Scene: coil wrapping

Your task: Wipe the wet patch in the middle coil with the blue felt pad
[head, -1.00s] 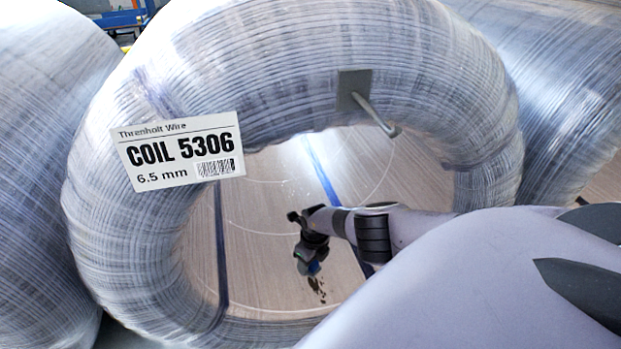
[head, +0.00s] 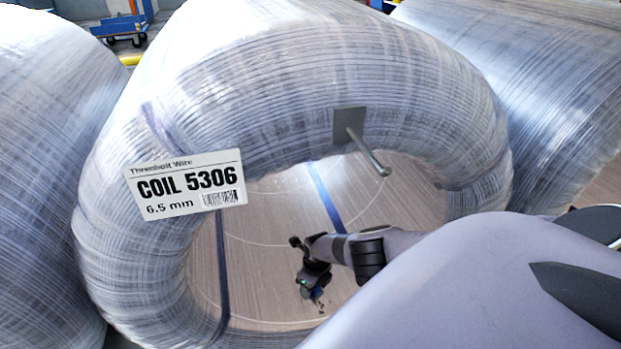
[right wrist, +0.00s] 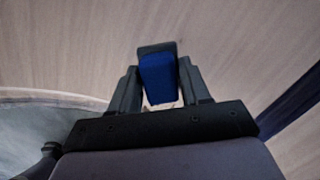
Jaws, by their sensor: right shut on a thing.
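The middle coil (head: 300,85) is a large wrapped ring of wire with a white label reading COIL 5306. My right arm reaches into its opening. My right gripper (head: 314,296) is shut on the blue felt pad (right wrist: 158,77), which shows between the fingers in the right wrist view. In the head view only a small bit of blue shows at the fingertips. The wet patch (head: 321,308) is a few small dark spots on the coil's inner wall, right by the fingertips and partly hidden by them. I cannot tell whether the pad touches the wall. My left gripper is not in view.
A metal peg (head: 368,153) on a square plate sticks out at the top of the opening. Other wrapped coils stand close on the left (head: 40,170) and right (head: 520,90). Blue straps (head: 326,198) run along the inner wall. A blue cart (head: 118,22) is far behind.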

